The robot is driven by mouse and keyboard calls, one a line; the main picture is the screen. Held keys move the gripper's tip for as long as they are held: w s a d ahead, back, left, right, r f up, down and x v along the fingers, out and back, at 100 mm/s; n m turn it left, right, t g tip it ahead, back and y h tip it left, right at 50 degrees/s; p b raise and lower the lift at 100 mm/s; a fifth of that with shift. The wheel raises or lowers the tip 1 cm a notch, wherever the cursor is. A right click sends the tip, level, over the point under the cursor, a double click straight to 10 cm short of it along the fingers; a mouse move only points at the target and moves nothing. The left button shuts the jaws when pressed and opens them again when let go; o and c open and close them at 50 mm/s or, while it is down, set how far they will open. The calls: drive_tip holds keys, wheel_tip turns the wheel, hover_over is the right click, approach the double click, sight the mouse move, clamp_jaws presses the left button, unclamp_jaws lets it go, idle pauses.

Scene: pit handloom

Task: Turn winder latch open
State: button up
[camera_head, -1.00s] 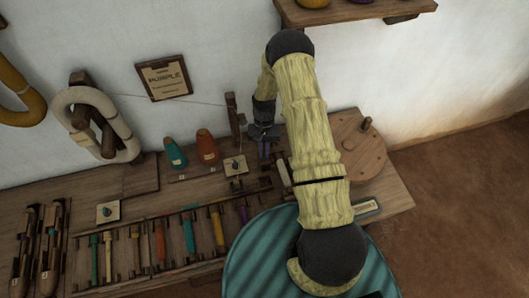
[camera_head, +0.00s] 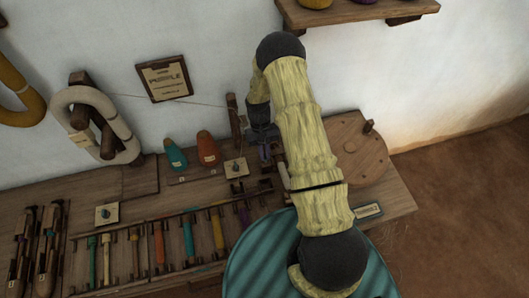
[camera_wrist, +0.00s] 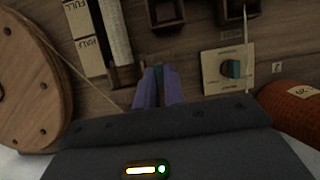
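My gripper (camera_head: 265,152) hangs over the workbench, beside the wooden post and left of the round wooden wheel. In the wrist view its two purple fingers (camera_wrist: 159,88) point at the bench close together, with nothing visible held between them. The same plate shows in the head view (camera_head: 236,168), left of my gripper. A second knob plate (camera_head: 107,214) lies further left. No label names either as the winder latch.
The round wooden wheel (camera_head: 352,150) stands at the right; it also shows in the wrist view (camera_wrist: 30,85). Teal and orange cones (camera_head: 207,148) stand behind the plate. A rack of coloured bobbins (camera_head: 188,238) and a teal striped round surface (camera_head: 258,255) are in front.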

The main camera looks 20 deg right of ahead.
drive_tip(key=o, duration=0.4)
drive_tip(key=b+v, duration=0.2)
drive_tip(key=v, duration=1)
drive_tip(key=shift+a+r, duration=0.1)
drive_tip(key=shift+r, duration=0.05)
drive_tip(key=s+r+t+p, duration=0.4)
drive_tip(key=s+r+t, duration=0.3)
drive_tip(key=s+r, duration=1.3)
drive_tip(key=shift+r, duration=0.2)
